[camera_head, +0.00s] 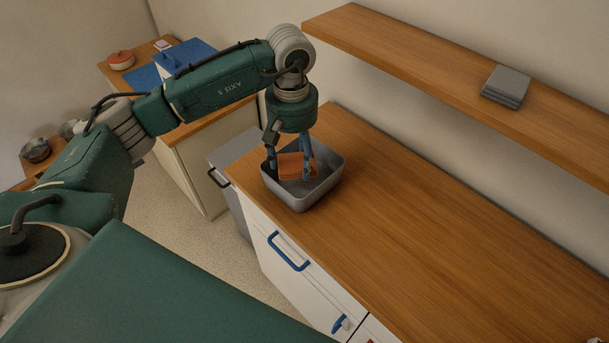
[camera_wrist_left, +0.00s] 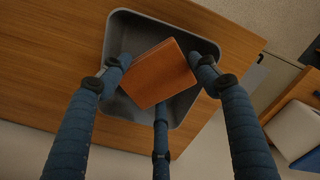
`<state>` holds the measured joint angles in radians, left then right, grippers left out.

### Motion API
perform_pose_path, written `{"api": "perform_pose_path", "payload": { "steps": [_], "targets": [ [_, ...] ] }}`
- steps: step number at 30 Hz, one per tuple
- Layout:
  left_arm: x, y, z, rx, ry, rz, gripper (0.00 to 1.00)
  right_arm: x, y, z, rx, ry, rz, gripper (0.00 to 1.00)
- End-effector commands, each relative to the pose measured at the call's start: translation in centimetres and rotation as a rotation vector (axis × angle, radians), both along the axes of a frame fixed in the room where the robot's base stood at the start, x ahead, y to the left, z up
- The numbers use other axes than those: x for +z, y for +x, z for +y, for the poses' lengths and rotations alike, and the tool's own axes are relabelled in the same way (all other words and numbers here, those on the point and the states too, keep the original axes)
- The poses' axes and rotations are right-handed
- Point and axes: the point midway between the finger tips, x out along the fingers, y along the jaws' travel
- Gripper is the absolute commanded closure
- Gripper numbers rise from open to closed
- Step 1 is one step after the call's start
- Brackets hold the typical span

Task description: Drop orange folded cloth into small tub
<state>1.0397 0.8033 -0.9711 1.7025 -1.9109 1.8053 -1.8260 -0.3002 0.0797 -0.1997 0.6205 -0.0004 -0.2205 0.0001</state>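The orange folded cloth (camera_head: 293,166) is inside the walls of the small grey tub (camera_head: 306,197), tilted. My left gripper (camera_head: 289,163) points down into the tub, its blue fingers around the cloth. In the left wrist view the three fingertips (camera_wrist_left: 160,80) meet the edges of the cloth (camera_wrist_left: 158,74), so the gripper looks shut on it. The tub (camera_wrist_left: 197,41) shows behind the cloth there; whether the cloth touches the tub floor cannot be told. My right gripper is not in view.
The tub stands near the left end of the wooden counter (camera_head: 440,235), which is clear to the right. A wall shelf (camera_head: 420,62) above holds folded grey cloths (camera_head: 507,87). A second counter at the back left holds a red pot (camera_head: 121,61) and a blue box (camera_head: 187,56).

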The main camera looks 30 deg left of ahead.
Motion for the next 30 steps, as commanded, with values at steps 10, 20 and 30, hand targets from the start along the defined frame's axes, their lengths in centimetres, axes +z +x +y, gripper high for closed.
{"api": "perform_pose_path", "payload": {
  "steps": [10, 20, 30],
  "targets": [
    [0.0, 0.0, 0.0, 0.000, 0.000, 0.000, 0.18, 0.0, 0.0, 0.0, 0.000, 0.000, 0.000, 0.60],
    [4.1, 0.2, 0.0, 0.000, 0.000, -0.005, 0.18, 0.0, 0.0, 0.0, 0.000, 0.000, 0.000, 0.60],
    [10.6, 0.1, 0.0, 0.001, 0.000, -0.004, 0.18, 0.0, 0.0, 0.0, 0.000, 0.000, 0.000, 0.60]
  ]
}}
